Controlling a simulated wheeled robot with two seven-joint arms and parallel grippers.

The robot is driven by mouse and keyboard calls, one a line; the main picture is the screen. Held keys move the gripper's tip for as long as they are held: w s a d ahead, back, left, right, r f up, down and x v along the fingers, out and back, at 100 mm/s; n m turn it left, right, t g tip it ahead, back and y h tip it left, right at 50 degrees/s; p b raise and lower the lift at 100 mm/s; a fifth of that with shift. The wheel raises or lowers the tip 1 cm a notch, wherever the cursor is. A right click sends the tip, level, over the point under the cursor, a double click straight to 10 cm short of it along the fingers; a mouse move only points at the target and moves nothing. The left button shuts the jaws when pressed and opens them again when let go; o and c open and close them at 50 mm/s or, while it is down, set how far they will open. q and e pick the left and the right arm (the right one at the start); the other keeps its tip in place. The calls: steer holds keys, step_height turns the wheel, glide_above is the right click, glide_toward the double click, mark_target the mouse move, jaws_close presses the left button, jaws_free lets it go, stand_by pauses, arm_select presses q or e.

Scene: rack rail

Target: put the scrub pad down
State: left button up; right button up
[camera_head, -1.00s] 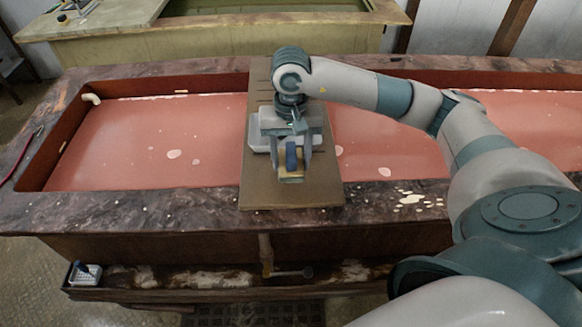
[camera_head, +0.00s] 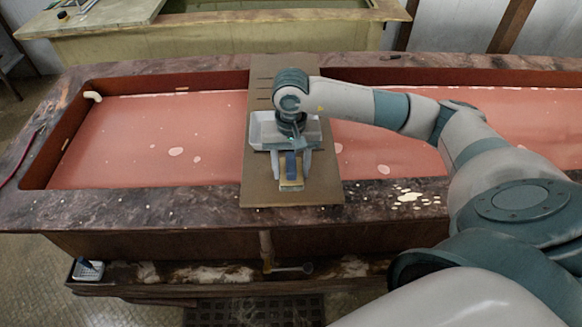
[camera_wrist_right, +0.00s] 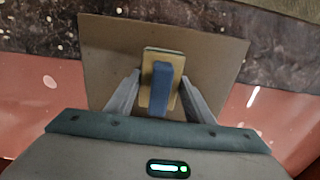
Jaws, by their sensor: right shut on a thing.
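The scrub pad (camera_head: 291,185) is a tan block with a blue grip (camera_wrist_right: 161,88) on top. My right gripper (camera_head: 291,168) points down with one finger on each side of the pad and is shut on it. The pad is over the front part of the brown board (camera_head: 320,188), which lies across the trough. In the right wrist view the pad (camera_wrist_right: 148,88) looks flat to the board. Whether it touches the board is hard to tell. My left gripper is not in view.
The trough (camera_head: 130,140) holds reddish liquid on both sides, inside a dark stone rim (camera_head: 130,205).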

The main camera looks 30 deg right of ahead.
mark_target(291, 162)
steer(key=shift+f, duration=0.15)
steer(key=o, duration=1.1)
steer(key=shift+r+p, duration=0.25)
steer(key=shift+p, duration=0.05)
step_height(291, 162, up, 11)
steer(key=b, duration=0.4)
steer(key=shift+r+b, duration=0.1)
steer(key=shift+b, duration=0.25)
steer(key=shift+r, duration=0.45)
